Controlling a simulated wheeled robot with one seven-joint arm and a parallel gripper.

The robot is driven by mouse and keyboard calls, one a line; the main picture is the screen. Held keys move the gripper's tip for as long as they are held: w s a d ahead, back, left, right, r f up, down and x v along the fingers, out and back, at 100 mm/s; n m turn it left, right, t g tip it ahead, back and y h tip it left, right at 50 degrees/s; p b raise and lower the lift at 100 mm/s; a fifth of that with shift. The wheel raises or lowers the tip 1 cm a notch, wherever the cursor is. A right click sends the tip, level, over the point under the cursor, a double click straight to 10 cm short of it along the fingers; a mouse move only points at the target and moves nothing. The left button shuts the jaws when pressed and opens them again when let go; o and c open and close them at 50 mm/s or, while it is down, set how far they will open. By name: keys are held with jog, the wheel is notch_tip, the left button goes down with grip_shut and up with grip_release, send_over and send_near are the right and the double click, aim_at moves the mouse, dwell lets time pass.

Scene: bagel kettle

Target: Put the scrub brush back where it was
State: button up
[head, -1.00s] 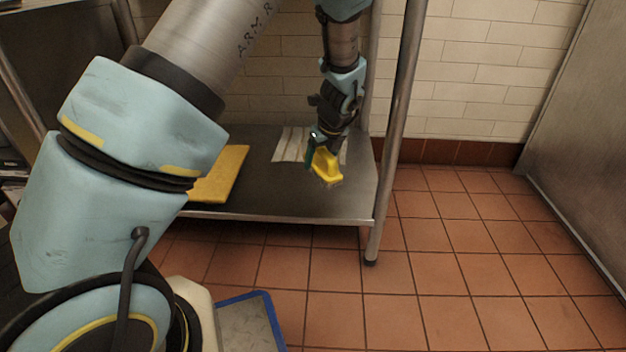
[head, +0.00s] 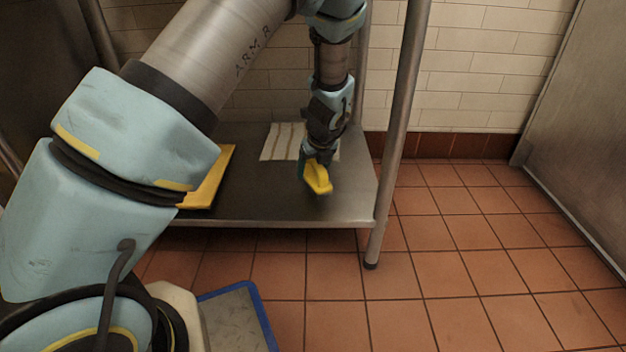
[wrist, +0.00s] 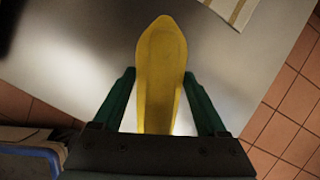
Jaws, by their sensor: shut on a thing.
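The scrub brush (head: 318,177) is yellow and shows below my gripper (head: 309,165) in the head view, over the front right part of the metal shelf (head: 262,205). In the wrist view the brush's yellow body (wrist: 161,75) points away between the two green fingers of my gripper (wrist: 161,100). My gripper is shut on the brush. The brush's bristles are hidden in the wrist view. I cannot tell whether the brush touches the shelf.
A striped white cloth (head: 283,142) lies at the back of the shelf, and a yellow board (head: 212,180) lies at its left. A metal leg (head: 384,195) stands at the shelf's front right corner. A blue-edged tray (head: 233,318) is on the floor. Tiled floor to the right is clear.

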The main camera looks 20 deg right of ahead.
notch_tip(320, 180, down, 2)
jog(key=shift+r, duration=0.1)
jog(key=o, duration=1.4)
